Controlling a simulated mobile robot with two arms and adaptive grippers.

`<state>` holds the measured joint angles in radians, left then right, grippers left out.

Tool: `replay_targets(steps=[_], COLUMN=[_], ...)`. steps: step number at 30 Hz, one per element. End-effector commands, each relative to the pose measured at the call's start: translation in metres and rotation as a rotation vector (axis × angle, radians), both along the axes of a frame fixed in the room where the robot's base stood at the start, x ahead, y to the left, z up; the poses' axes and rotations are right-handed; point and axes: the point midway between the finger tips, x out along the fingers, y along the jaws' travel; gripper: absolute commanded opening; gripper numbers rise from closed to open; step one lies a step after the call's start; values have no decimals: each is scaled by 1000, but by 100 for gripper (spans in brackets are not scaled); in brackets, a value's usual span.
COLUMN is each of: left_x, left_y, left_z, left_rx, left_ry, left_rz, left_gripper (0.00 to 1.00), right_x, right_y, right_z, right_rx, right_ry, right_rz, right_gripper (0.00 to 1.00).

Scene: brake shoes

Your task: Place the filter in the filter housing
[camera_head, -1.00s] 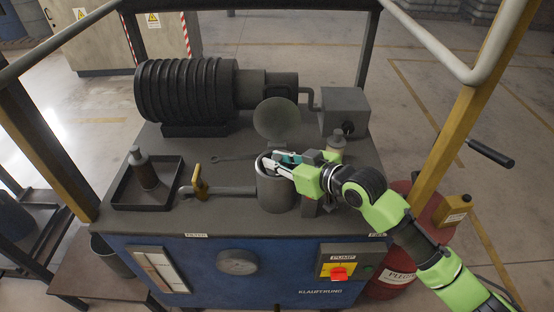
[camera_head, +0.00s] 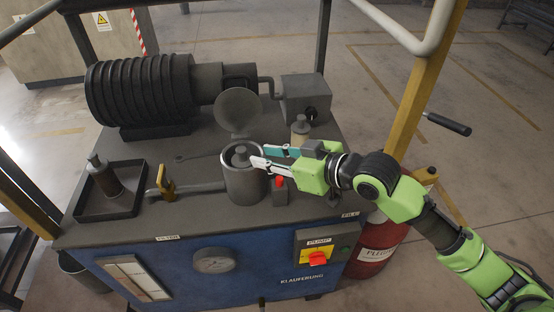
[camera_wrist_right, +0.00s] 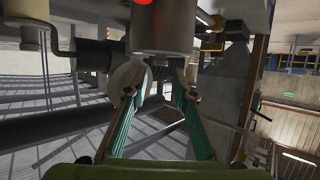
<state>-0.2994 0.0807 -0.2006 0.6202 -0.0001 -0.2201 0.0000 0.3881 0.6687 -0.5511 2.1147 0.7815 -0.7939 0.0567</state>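The filter housing (camera_head: 243,186) is an open grey cylinder at the front middle of the machine top. A grey filter (camera_head: 240,157) with a knob on top stands inside it, its lower part hidden by the wall. The round lid (camera_head: 238,110) is raised behind the housing. My right gripper (camera_head: 259,155) is open and empty, its fingertips at the housing's right rim; I cannot tell whether they touch it. In the right wrist view the gripper (camera_wrist_right: 158,93) has its fingers apart, with the housing (camera_wrist_right: 162,30) just beyond. My left gripper is out of view.
A dark tray (camera_head: 88,213) at the left holds a dark filter-like cylinder (camera_head: 104,176). A yellow-handled valve (camera_head: 166,184) lies between tray and housing. A beige-topped bottle (camera_head: 300,128) stands behind my right gripper. A ribbed motor (camera_head: 140,92) and a yellow post (camera_head: 420,95) flank the space.

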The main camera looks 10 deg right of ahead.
Motion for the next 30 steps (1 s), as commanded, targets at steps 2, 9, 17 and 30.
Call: replay_targets(steps=[2, 9, 17, 30], left_x=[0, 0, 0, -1], left_y=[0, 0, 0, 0], left_z=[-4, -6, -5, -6], left_rx=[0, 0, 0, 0], left_ry=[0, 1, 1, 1], left_rz=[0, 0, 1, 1], left_gripper=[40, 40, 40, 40], right_x=[-8, -21, -21, -48], right_y=[-10, -20, -20, -16], right_z=[3, 12, 12, -35], right_rx=[-2, 1, 2, -45], right_ry=[0, 1, 1, 79], right_rz=[-1, 0, 0, -41], right_gripper=[24, 24, 24, 24])
